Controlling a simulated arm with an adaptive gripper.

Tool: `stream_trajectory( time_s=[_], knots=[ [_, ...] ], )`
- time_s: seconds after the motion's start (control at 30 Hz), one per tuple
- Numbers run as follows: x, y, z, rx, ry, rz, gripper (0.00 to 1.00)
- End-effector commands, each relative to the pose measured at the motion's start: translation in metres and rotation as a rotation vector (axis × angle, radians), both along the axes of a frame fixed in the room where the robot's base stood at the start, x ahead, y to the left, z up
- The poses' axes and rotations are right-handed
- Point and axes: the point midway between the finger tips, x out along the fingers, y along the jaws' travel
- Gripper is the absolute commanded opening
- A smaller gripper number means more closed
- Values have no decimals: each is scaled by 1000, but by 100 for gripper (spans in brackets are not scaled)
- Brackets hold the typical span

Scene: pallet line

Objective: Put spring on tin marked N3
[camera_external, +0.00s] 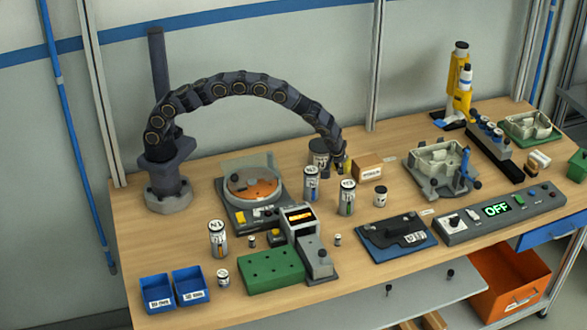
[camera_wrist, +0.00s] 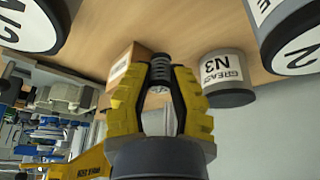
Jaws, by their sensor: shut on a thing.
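The spring, a small dark coil (camera_wrist: 160,68), is between the yellow fingertips of my gripper (camera_wrist: 160,75) in the wrist view. My gripper is shut on it. In the external view my gripper (camera_external: 342,164) hangs above the bench among the tins; the spring is too small to make out there. A grey tin labelled GREASE N3 (camera_wrist: 230,80) stands beside the fingers, apart from the spring, in the wrist view. In the external view a tin whose label looks like N3 (camera_external: 346,200) stands just in front of my gripper. Whether both are the same tin I cannot tell.
A cardboard box (camera_external: 368,172) stands close right of my gripper. A tin that seems marked N2 (camera_external: 311,186) and a dark tin (camera_external: 319,150) stand close left. A small tin (camera_external: 380,197) is at front right. The N1 tin (camera_external: 218,240) is farther left.

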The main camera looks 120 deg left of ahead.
Motion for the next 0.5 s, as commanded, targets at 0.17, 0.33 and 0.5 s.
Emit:
stream_trajectory(
  time_s=[0.17,0.33,0.5],
  knots=[
    [-5,1,25,-3,1,0,0],
    [-28,4,52,-15,-5,0,0],
    [-72,10,84,-22,-9,12,0]
  ],
)
